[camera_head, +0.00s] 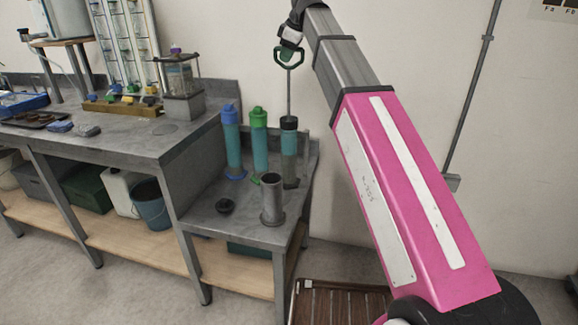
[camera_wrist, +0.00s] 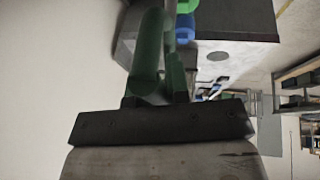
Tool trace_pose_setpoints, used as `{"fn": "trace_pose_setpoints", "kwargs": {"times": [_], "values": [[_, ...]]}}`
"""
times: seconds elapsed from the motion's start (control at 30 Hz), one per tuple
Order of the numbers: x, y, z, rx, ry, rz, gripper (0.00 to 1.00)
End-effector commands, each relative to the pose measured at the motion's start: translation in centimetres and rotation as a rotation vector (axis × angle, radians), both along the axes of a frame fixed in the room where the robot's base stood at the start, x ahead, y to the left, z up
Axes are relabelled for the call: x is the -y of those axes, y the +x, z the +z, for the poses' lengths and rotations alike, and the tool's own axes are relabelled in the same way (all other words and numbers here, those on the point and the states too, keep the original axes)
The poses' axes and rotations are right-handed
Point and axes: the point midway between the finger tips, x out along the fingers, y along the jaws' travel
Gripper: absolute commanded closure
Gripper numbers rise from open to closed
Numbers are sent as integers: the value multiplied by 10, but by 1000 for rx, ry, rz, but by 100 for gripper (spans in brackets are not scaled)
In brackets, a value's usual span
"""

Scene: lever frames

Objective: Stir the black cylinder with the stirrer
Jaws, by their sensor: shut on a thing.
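The stirrer (camera_head: 289,92) has a green loop handle and a thin grey rod that hangs nearly upright. My gripper (camera_head: 290,47) is shut on the top of the green handle. The handle also shows close up in the wrist view (camera_wrist: 147,55), at my gripper (camera_wrist: 155,98). The black cylinder (camera_head: 289,124) is a tall tube with a black top and teal contents, at the back right of the low grey bench. The rod runs down to its black top, and its lower end is hidden there.
A blue-capped tube (camera_head: 231,140) and a green-capped tube (camera_head: 259,140) stand left of the black cylinder. An open grey cylinder (camera_head: 272,202) and a small black lid (camera_head: 225,206) are in front on the bench (camera_head: 245,228). The wall is close behind.

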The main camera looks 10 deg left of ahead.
Motion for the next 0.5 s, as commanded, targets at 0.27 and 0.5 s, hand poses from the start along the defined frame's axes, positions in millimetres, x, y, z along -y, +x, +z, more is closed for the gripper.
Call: {"fn": "trace_pose_setpoints", "kwargs": {"times": [0.27, 0.5], "values": [[0, 0, 0, 0, 0, 0, 100], [0, -1, -17, -1, -1, 0, 100]]}}
